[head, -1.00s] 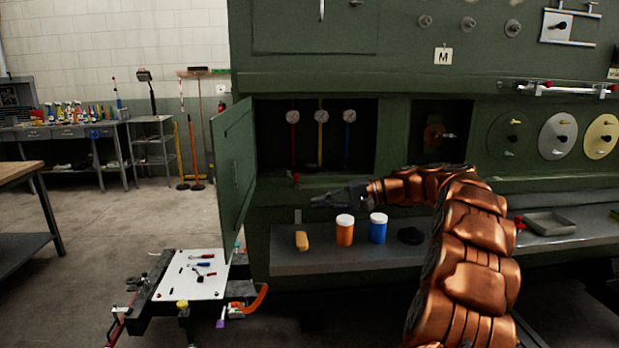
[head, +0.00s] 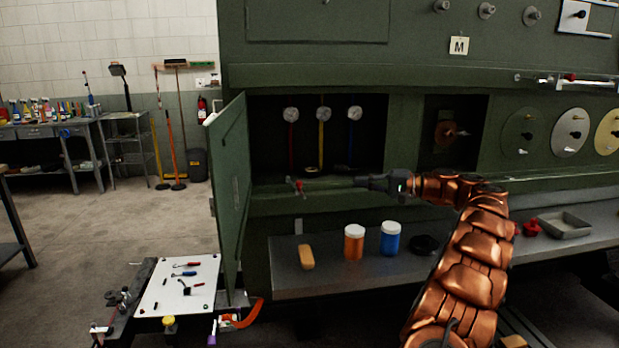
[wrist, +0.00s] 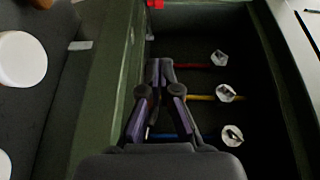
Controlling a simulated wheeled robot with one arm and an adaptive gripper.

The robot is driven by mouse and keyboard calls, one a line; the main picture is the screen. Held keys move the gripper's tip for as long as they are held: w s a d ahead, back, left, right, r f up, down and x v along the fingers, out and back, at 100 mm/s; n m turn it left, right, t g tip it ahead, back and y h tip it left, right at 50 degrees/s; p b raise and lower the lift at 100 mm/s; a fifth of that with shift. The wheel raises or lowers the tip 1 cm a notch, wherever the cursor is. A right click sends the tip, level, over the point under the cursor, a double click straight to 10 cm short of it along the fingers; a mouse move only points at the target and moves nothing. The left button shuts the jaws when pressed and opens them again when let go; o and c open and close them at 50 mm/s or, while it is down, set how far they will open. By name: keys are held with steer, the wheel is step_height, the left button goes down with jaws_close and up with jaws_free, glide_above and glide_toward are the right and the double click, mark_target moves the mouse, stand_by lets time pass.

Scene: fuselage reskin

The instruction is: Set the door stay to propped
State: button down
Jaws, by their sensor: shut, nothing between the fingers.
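The door stay is probably the small red-tipped piece (head: 299,186) at the lower front edge of the open compartment, close to the hinged door. A red piece (wrist: 155,3) also shows at the top edge of the wrist view, beyond my fingertips. The green door (head: 234,190) stands open on the left side of the compartment. My gripper (head: 362,182) is at the compartment's lower edge, to the right of the red piece and pointing left towards it. In the wrist view my fingers (wrist: 160,66) are together and empty, apart from the red piece.
Three gauges (head: 323,114) on coloured pipes are inside the compartment. Below, a grey shelf (head: 330,278) bears a yellow-orange block (head: 306,257), an orange jar (head: 354,243), a blue jar (head: 390,240) and a dark round item (head: 425,245). A white tool board (head: 180,286) lies at lower left.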

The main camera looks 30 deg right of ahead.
steer(key=a+p+x, duration=0.1)
steer(key=x, duration=0.5)
steer(key=s+p+x, duration=0.1)
steer(key=p+x, duration=0.1)
steer(key=x, duration=0.4)
steer(key=shift+a, duration=0.65)
steer(key=shift+a+f+b, duration=0.1)
steer(key=shift+a+b, duration=0.15)
steer(key=shift+b, duration=0.5)
steer(key=shift+m+t+h, duration=0.3)
